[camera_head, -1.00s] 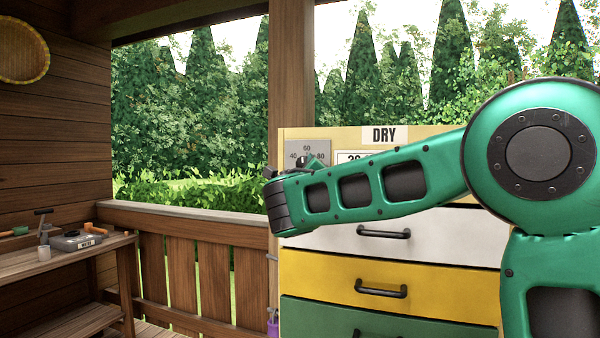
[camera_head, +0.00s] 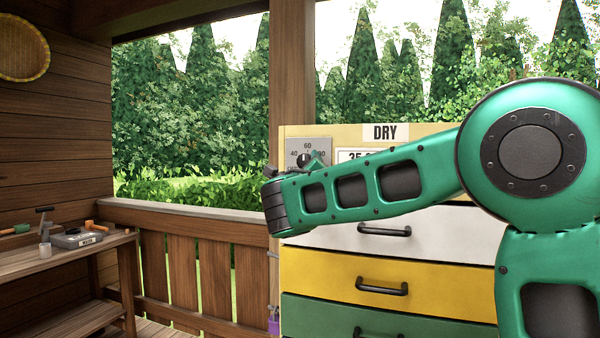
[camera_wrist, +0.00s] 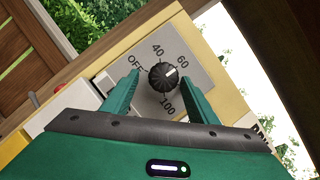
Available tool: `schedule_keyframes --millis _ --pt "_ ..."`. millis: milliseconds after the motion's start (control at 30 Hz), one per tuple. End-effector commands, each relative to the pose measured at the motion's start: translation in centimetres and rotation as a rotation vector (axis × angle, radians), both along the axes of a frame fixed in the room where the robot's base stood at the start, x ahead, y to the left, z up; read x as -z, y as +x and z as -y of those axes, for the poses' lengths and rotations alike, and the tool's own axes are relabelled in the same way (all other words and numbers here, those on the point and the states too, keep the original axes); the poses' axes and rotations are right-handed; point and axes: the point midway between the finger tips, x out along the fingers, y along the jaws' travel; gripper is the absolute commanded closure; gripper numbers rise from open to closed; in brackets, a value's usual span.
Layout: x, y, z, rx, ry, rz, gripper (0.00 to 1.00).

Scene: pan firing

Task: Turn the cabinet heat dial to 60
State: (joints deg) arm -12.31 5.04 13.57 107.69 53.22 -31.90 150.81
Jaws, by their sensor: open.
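The heat dial (camera_wrist: 163,77) is a black ribbed knob on a grey plate (camera_wrist: 208,68) at the cabinet's upper left corner. In the wrist view its white pointer mark points roughly at 60. OFF, 40 and 100 can also be read; the 80 mark is hidden there by a finger. My gripper (camera_wrist: 161,78) is open, with one green finger on each side of the dial. A gap shows on the left; the right finger is very near the knob, and contact cannot be told. In the head view the dial (camera_head: 303,159) shows partly above my wrist.
The cabinet (camera_head: 440,222) has a DRY label (camera_head: 385,132) and a display (camera_head: 354,155) starting with 35, partly hidden by my arm. White, yellow and green drawers with black handles lie below.

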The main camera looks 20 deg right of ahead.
Motion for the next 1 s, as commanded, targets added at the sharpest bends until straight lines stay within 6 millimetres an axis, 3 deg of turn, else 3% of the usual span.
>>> schedule_keyframes --millis 167,600,800,1000 --pt "0.2 -1.1 -0.5 -0.003 0.000 0.001 0.47" --pt "2.5 -7.9 -3.0 -0.003 -0.001 -0.001 0.47" --pt "3.0 -9.3 -3.5 -0.001 0.001 -0.002 0.47" --pt "3.0 -9.5 -3.5 0.000 0.000 -0.001 0.47"
